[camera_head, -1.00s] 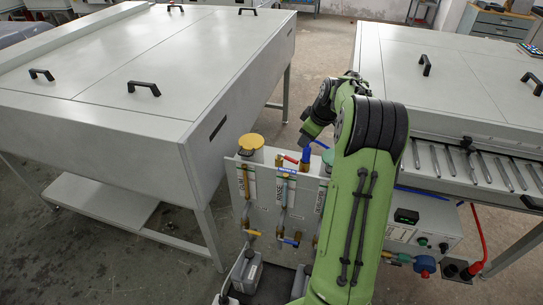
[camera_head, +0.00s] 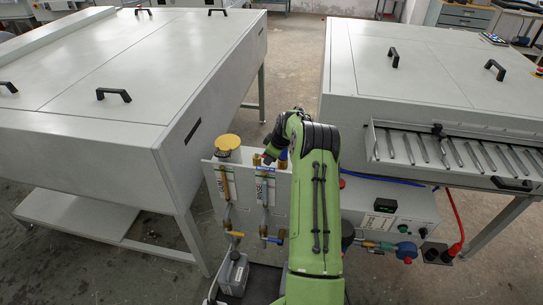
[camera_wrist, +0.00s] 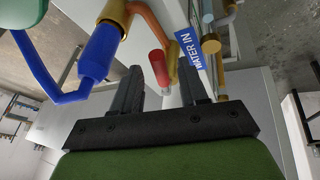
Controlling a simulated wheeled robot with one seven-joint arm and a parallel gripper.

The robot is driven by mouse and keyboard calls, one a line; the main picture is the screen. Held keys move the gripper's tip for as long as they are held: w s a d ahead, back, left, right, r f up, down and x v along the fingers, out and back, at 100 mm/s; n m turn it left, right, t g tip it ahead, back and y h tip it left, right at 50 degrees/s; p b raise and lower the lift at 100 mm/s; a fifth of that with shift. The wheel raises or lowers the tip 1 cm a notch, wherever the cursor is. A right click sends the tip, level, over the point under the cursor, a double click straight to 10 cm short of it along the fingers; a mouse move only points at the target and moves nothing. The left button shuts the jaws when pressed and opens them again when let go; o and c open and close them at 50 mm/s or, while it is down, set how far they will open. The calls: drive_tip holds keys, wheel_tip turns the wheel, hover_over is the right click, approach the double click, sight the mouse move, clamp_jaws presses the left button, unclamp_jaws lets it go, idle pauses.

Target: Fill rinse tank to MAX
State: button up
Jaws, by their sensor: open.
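The grey tank panel (camera_head: 248,205) carries an upright tube labelled RINSE (camera_head: 264,190); its level and MAX mark are too small to read. My gripper (camera_head: 268,157) is above the panel, near its top edge, partly hidden by my arm. In the wrist view my gripper (camera_wrist: 161,82) is open, its two dark fingers apart. A red handle (camera_wrist: 159,66) shows between the fingertips, apparently beyond them; I cannot tell if they touch it. A blue WATER IN label (camera_wrist: 188,58) is beside the right finger. A blue fitting (camera_wrist: 99,50) with brass end is at upper left.
A tube labelled GUM (camera_head: 225,185) and a yellow cap (camera_head: 228,142) are left of RINSE. Large grey machines stand left (camera_head: 165,70) and right (camera_head: 430,75). A control box (camera_head: 385,212) is right of my arm.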

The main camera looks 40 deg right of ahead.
drive_tip(key=shift+c, duration=0.2)
clamp_jaws()
drive_tip(key=shift+a, duration=0.1)
drive_tip(key=shift+a+m+g+h+b, duration=0.2)
drive_tip(key=shift+a+m+h+b, duration=0.5)
drive_tip(key=shift+m, duration=0.7)
drive_tip(key=shift+a+m+g+h+b, duration=0.2)
drive_tip(key=shift+a+m+h+b, duration=0.2)
drive_tip(key=shift+a+m+b, duration=0.65)
drive_tip(key=shift+d+m, duration=0.2)
drive_tip(key=shift+m, duration=0.25)
drive_tip(key=shift+o, duration=0.2)
unclamp_jaws()
